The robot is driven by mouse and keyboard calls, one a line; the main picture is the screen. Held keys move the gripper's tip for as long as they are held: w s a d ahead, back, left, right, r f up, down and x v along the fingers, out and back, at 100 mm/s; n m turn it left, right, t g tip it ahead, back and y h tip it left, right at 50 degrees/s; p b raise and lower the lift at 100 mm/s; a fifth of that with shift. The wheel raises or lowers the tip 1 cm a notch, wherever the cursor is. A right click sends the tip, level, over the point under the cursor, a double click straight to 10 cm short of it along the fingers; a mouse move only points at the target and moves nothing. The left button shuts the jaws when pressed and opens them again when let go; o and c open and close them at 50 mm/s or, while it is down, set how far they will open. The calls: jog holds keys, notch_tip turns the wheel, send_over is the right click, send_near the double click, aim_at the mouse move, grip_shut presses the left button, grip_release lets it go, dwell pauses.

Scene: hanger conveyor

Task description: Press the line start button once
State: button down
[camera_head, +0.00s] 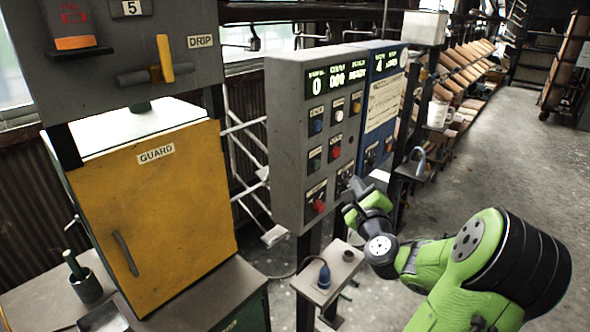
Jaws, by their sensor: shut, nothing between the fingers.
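A grey control panel (285,150) stands in the middle, with displays at its top and several coloured buttons below. A dark green button (315,163) sits at the left of its middle row, beside a red button (335,152). The small labels are too blurred to read, so I cannot tell which button is line start. My gripper (351,190) is shut and empty, close to the panel's lower right part. It partly covers that corner, and I cannot tell whether it touches the panel. A large red button (318,206) is at lower left of the panel.
A blue panel (381,105) adjoins the grey one on the right. A yellow guard door (155,205) stands at left. A small stand (330,275) with a blue-grey object is below the panel. Open floor (540,165) lies to the right.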

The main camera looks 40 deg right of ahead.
aim_at(317, 165)
jog(key=shift+s+d+m, duration=0.15)
jog(key=shift+d+m, duration=0.15)
jog(key=shift+d, duration=0.1)
jog(key=w+p, duration=0.5)
jog(key=w, duration=0.3)
jog(key=shift+w+a, duration=0.4)
jog(key=shift+a, duration=0.05)
jog(key=shift+w, duration=0.1)
dwell(1.4)
jog(key=shift+w+p, duration=0.35)
jog(key=shift+p, duration=0.05)
